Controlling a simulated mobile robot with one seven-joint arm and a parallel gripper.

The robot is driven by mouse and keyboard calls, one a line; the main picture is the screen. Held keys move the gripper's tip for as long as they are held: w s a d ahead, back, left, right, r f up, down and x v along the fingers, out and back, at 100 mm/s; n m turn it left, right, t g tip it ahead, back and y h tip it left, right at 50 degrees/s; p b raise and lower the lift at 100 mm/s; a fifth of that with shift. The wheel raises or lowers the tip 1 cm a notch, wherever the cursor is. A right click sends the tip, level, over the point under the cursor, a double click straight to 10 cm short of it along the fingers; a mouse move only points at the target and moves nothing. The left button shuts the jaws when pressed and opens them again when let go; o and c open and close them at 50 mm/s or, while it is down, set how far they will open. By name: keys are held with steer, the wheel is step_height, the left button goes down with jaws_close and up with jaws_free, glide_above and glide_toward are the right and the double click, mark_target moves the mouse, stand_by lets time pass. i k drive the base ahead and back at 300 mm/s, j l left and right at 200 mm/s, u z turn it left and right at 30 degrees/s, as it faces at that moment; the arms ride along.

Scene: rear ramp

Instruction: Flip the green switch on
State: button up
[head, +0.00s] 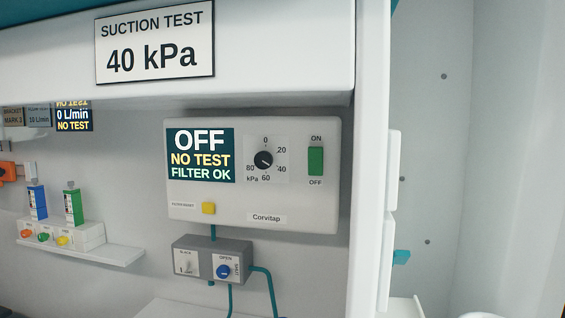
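The green switch (316,161) is a small upright rocker at the right end of a white wall unit (290,215) marked Corvitap. ON is printed above it and OFF below it. I cannot tell from its face which way it is tilted. The unit's display (200,155) reads OFF, NO TEST, FILTER OK. A black dial (264,160) with kPa marks sits between the display and the switch. My gripper is not in view.
Below the unit is a grey box (205,246) with a blue knob (223,271) and teal tubes. A shelf (110,255) with coloured knobs is at left. An overhead panel bears a SUCTION TEST 40 kPa sign (155,42). A white post (370,90) stands right of the unit.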

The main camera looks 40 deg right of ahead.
mark_target(315, 154)
steer(key=i+j+z, duration=0.1)
steer(key=j, duration=0.2)
steer(key=i+j+z, duration=0.15)
steer(key=j, duration=0.15)
steer(key=i+j+z, duration=0.1)
steer(key=j, duration=0.2)
steer(key=z, duration=1.2)
